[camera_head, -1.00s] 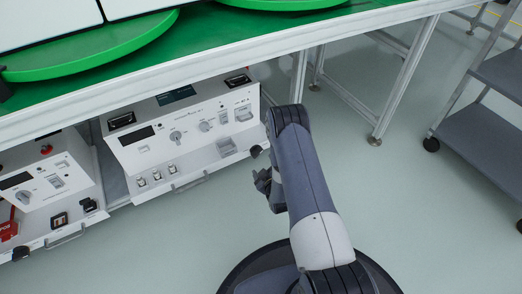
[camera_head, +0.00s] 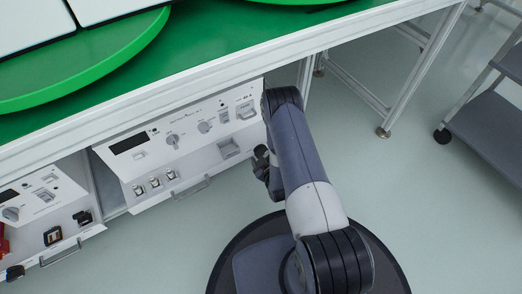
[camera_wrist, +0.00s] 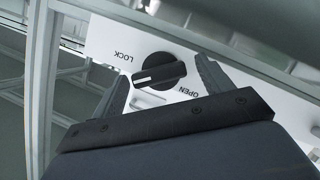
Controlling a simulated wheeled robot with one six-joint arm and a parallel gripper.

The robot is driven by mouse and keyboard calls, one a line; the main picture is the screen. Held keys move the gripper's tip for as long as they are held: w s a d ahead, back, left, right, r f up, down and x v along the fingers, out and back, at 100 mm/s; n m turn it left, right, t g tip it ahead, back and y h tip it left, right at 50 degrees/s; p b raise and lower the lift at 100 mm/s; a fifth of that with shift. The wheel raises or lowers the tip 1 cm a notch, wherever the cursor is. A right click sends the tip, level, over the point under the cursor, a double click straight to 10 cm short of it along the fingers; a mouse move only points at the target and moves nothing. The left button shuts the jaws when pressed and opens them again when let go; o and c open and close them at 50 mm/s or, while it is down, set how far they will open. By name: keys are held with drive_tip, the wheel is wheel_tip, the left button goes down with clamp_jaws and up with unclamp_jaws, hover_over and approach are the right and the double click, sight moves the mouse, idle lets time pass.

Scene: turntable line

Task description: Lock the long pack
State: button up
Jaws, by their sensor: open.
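A black rotary knob (camera_wrist: 160,70) with a white pointer line sits on a white panel face in the wrist view. The words LOCK (camera_wrist: 124,54) and OPEN (camera_wrist: 188,92) are printed upside down on either side of it. The pointer line is on the knob's left half, pointing left and slightly down, on the LOCK side. My gripper (camera_wrist: 163,88) is open, with one dark finger on each side of the knob; I cannot tell whether they touch it. In the head view my gripper (camera_head: 262,160) is beside the right end of a white pack (camera_head: 190,150) under the bench.
A second white pack (camera_head: 50,205) stands to the left. The green bench (camera_head: 215,45) with green turntables (camera_head: 100,60) overhangs the packs. Bench legs (camera_head: 425,60) and a grey cart (camera_head: 485,130) stand at the right. Open floor (camera_head: 430,220) lies at the lower right.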

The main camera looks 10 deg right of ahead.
drive_tip(key=c, duration=1)
drive_tip(key=shift+m, duration=0.3)
drive_tip(key=shift+d+r+m+g+y, duration=0.15)
drive_tip(key=shift+m+g+y, duration=0.25)
drive_tip(key=shift+m+y, duration=0.4)
drive_tip(key=shift+w+d+m+g+y, duration=0.1)
drive_tip(key=shift+m+g+y, duration=0.3)
drive_tip(key=shift+m+y, duration=0.7)
drive_tip(key=shift+m, duration=0.4)
drive_tip(key=shift+h, duration=0.3)
